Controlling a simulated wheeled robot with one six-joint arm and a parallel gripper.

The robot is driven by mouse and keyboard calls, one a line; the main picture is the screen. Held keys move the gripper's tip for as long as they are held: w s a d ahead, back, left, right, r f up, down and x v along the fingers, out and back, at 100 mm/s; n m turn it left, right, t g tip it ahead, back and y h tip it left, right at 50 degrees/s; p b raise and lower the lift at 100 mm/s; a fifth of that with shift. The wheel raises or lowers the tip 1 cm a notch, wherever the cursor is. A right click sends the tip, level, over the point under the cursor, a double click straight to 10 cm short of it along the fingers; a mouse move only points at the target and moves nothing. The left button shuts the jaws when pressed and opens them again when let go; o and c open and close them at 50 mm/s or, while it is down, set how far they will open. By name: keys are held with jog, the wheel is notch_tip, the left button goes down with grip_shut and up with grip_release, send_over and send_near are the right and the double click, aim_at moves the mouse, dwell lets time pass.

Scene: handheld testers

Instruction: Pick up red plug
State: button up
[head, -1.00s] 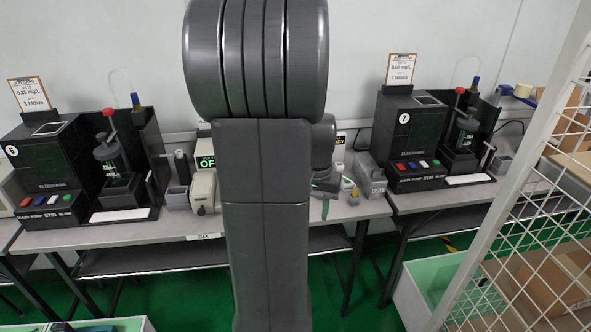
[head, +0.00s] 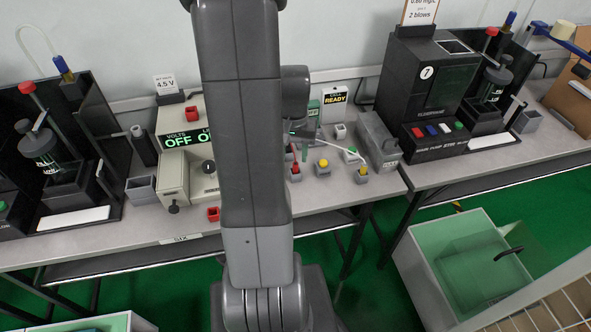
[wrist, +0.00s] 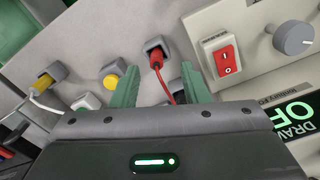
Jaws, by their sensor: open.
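The red plug (wrist: 156,60) sits in a small grey holder on the bench, with a red lead running from it toward my gripper. In the head view the red plug (head: 296,169) shows small, just right of my arm. My gripper (wrist: 159,68) is open, with one green finger on each side of the plug in the wrist view. The fingers appear apart from the plug; their height above it is hard to tell. In the head view, my arm hides much of the gripper.
A yellow plug (wrist: 44,81) with a white lead and a yellow knob (wrist: 111,82) stand in grey holders to the left. A panel with a red rocker switch (wrist: 226,60) and grey dial (wrist: 294,38) lies to the right. A grey box (head: 378,138) stands on the bench.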

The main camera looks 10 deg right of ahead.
aim_at(295, 163)
jog(key=shift+d+f, duration=0.15)
jog(key=shift+f, duration=1)
jog(key=shift+d+f, duration=0.1)
jog(key=shift+f, duration=1)
grip_shut()
